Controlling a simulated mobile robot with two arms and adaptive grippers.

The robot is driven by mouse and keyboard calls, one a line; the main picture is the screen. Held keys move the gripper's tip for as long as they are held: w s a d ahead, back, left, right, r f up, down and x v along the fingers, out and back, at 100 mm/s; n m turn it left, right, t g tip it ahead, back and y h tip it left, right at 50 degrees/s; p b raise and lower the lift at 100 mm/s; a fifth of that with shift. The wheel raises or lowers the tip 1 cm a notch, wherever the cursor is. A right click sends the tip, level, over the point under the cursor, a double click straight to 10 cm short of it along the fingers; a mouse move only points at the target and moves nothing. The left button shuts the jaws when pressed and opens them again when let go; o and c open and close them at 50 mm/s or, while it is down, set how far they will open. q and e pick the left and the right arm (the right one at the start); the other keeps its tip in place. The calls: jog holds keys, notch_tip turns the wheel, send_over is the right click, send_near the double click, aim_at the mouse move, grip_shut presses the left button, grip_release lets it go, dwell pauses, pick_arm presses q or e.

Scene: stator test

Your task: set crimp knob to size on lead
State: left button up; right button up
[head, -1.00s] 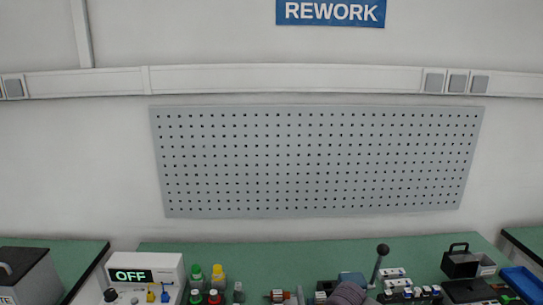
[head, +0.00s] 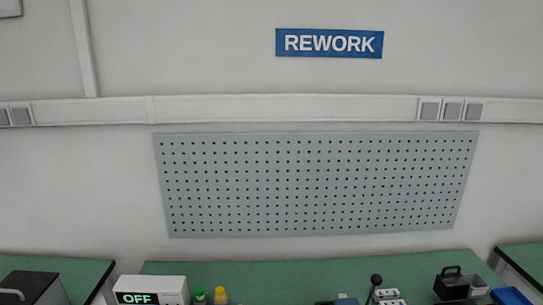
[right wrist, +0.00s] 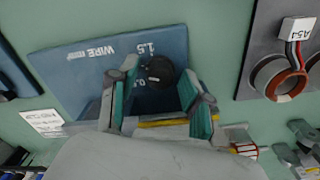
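In the right wrist view the black crimp knob (right wrist: 160,70) sits on a blue plate (right wrist: 70,75) marked "WIRE" and "1.5"; another number by the knob is partly hidden. My right gripper (right wrist: 158,74) is open, its teal-padded fingers apart on either side of the knob. I cannot tell whether either pad touches it. A tag reading "A54" (right wrist: 297,30) sits on wires beside a copper-coloured ring (right wrist: 280,78) at the right. My left gripper is in neither view.
The head view looks mostly at the wall and pegboard (head: 315,185). Along its bottom edge show a white unit reading "OFF" (head: 150,285), bottles (head: 220,295), a ball-topped lever (head: 376,281), a black box (head: 452,284) and a blue tray (head: 510,296).

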notch_tip(320, 180, up, 6)
jog(key=p, duration=0.6)
jog(key=shift+r, duration=0.1)
jog(key=shift+s, duration=0.1)
